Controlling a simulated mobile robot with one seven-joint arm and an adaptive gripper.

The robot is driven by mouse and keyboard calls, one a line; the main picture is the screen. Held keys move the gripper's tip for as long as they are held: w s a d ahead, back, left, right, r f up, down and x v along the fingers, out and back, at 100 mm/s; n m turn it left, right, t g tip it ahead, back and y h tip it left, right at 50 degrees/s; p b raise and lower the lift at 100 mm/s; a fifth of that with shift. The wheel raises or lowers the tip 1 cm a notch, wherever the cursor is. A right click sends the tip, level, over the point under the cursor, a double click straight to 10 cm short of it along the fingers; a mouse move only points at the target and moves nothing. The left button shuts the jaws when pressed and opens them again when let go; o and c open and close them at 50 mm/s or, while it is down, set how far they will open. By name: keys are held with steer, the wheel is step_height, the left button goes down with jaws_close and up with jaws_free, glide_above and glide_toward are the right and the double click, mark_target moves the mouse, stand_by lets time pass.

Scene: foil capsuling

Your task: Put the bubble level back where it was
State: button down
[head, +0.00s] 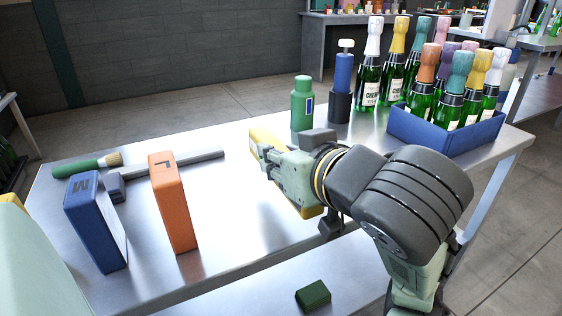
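A yellow bar that looks like the bubble level shows in the head view at the far-left side of my gripper (268,158), with one end (262,137) above it and more yellow below it. The gripper's body covers the bar's middle. My gripper is over the middle of the metal table, reaching in from the right.
A blue box (95,222), an orange box (174,203), a hammer (170,165) and a brush (88,165) are at left. A green bottle (302,105), a blue-topped tool (342,75), champagne bottles and a blue crate (447,137) stand behind. The table's front middle is clear.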

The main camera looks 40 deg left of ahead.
steer(key=w+a+p, duration=0.3)
steer(key=w, duration=0.1)
steer(key=w+a+f+p, duration=0.1)
steer(key=w+a+p, duration=0.2)
steer(key=w, duration=0.1)
steer(key=w+a+p, duration=0.3)
steer(key=w, duration=0.1)
steer(key=shift+w+a+f, duration=0.1)
steer(key=shift+w+f, duration=0.1)
steer(key=shift+f, duration=0.05)
steer(key=shift+w+a+f, duration=0.1)
steer(key=shift+f, duration=0.8)
steer(key=shift+w+a+f, duration=0.1)
steer(key=shift+f, duration=0.75)
steer(key=shift+f, duration=0.3)
steer(key=c, duration=1.2)
jaws_free()
steer(key=shift+c, duration=0.2)
